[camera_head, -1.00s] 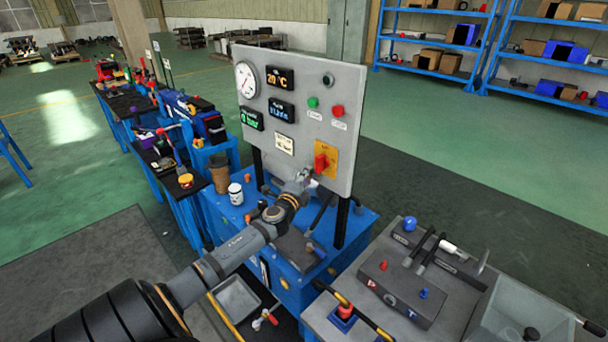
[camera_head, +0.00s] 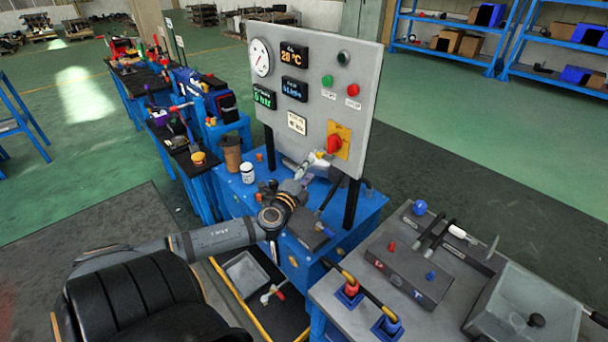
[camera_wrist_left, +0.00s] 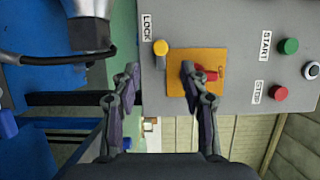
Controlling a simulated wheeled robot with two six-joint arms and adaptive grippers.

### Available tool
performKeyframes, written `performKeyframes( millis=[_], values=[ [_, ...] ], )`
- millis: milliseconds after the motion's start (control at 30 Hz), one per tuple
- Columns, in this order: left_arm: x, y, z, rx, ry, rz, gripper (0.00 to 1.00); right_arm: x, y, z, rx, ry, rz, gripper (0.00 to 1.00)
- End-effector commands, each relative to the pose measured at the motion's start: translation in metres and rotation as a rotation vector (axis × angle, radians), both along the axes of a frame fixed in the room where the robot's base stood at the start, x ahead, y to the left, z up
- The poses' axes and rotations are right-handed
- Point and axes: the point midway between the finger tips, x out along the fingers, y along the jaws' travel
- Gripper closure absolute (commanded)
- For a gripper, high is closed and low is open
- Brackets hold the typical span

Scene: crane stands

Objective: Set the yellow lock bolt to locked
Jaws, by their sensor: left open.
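The yellow lock bolt shows as a small round yellow knob (camera_wrist_left: 161,47) by the LOCK label (camera_wrist_left: 147,27) on the grey panel, in the left wrist view. I cannot make it out in the head view, where my gripper covers that part. My left gripper (camera_wrist_left: 159,70) is open, its two fingers on either side of the line to the knob, with nothing between them. It also shows in the head view (camera_head: 318,163), at the panel's lower part. Contact with the knob cannot be told. My right gripper is out of view.
A yellow plate (camera_head: 344,132) with a red handle (camera_head: 334,143) is close to the gripper; one finger overlaps it in the wrist view. Green (camera_head: 327,81) and red (camera_head: 353,90) buttons sit higher. A grey bench (camera_head: 340,318) stands at right. A brown cup (camera_head: 232,155) stands left.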

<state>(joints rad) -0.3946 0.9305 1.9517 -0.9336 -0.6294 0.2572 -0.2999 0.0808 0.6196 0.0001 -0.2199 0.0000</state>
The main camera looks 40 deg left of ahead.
Motion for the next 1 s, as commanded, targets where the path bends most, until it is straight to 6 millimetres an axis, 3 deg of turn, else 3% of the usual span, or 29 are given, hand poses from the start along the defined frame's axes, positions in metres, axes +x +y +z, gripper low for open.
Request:
performKeyframes(
  millis=[100,300,867,967,1000],
  values=[
    [-0.018,-0.007,-0.001,0.005,0.005,-0.005,0.55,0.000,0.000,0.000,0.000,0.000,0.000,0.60],
    [-0.032,-0.011,0.000,0.000,0.000,-0.002,0.55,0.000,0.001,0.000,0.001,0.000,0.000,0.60],
    [-0.033,-0.011,0.000,-0.002,-0.002,-0.001,0.55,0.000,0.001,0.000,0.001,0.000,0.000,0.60],
    [-0.034,0.000,-0.011,-0.015,0.018,0.026,0.55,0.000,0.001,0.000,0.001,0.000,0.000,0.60],
    [-0.036,0.011,-0.023,-0.028,0.039,0.053,0.55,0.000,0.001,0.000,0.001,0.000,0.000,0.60]
  ],
)
